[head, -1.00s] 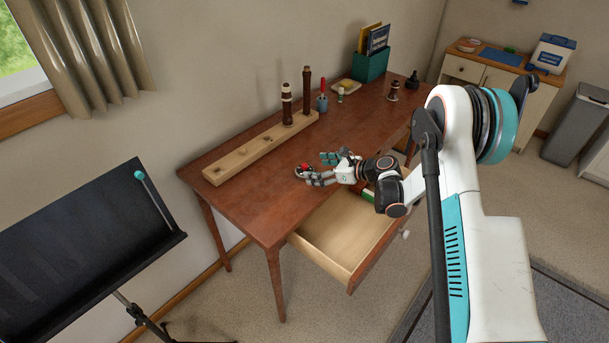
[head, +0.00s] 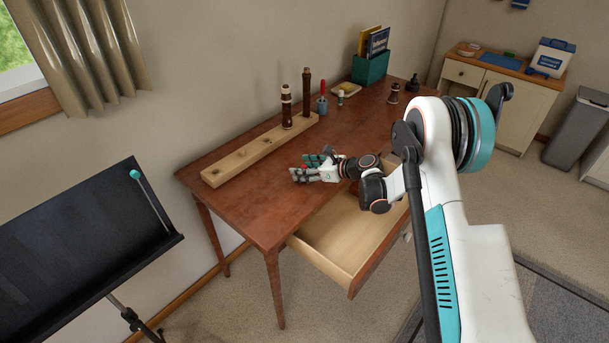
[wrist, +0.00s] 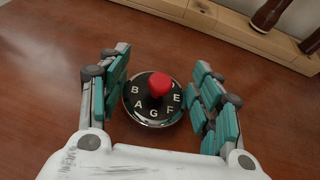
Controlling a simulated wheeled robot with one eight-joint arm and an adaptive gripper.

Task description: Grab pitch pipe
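The pitch pipe (wrist: 154,112) is a round black disc with a silver rim, white note letters and a red knob on top. It lies flat on the table, between the fingers of my gripper (wrist: 158,100) in the wrist view. In the head view my gripper (head: 306,168) is low over the table's middle, and the fingers mostly hide the pitch pipe there.
A wooden stand (head: 240,160) holding dark instrument joints (head: 287,106) runs along the back of the brown table (head: 240,205). An open, empty-looking drawer (head: 335,240) juts from the front. A music stand (head: 90,240) is at left. Table left of my gripper is clear.

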